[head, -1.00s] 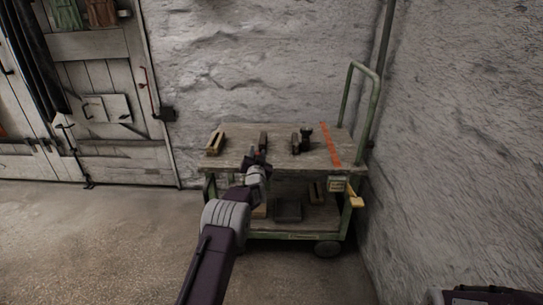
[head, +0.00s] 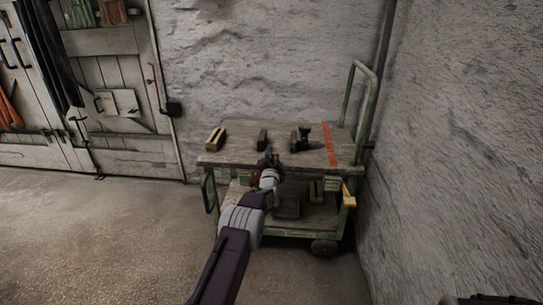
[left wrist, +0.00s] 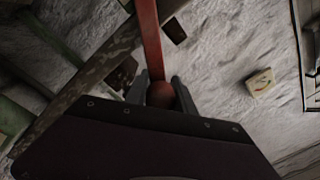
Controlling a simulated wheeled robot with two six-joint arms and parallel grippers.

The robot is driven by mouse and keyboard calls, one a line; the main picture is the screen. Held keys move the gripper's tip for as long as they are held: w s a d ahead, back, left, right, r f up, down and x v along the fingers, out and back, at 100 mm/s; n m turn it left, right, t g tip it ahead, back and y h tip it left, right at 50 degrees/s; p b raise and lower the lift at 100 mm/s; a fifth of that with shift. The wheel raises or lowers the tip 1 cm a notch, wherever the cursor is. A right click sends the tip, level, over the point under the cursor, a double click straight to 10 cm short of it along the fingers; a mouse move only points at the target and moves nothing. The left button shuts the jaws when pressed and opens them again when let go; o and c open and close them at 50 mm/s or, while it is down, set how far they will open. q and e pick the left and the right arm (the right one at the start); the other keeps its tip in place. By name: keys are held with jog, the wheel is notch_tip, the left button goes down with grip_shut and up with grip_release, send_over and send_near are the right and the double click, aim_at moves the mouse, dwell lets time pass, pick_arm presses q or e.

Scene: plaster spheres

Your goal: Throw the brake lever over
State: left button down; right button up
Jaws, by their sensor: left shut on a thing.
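The brake lever is a red bar (left wrist: 150,40) with a round red knob (left wrist: 161,95), seen in the left wrist view. My left gripper (left wrist: 160,90) is shut on the knob, with one dark finger on each side of it. In the head view my left gripper (head: 268,160) is at the front edge of the cart (head: 225,160). A small red patch shows beside the gripper there. The lever's foot is hidden by my arm.
The cart's wooden top carries a wooden block (head: 216,138), a dark block (head: 262,138) and dark tools (head: 301,138). A red stripe (head: 330,145) crosses its right end. Rough walls stand behind and to the right. The floor at left is clear.

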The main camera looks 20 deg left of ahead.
pick_arm(q)
jog(key=c, duration=1.1)
grip_release()
jog(key=shift+d, duration=0.1)
jog(key=shift+s+d+p, duration=0.15)
jog(key=shift+s+p, duration=0.35)
jog(key=b+v, duration=0.5)
jog(key=v, duration=0.3)
jog(key=shift+f+b, duration=0.1)
jog(key=shift+b, duration=0.3)
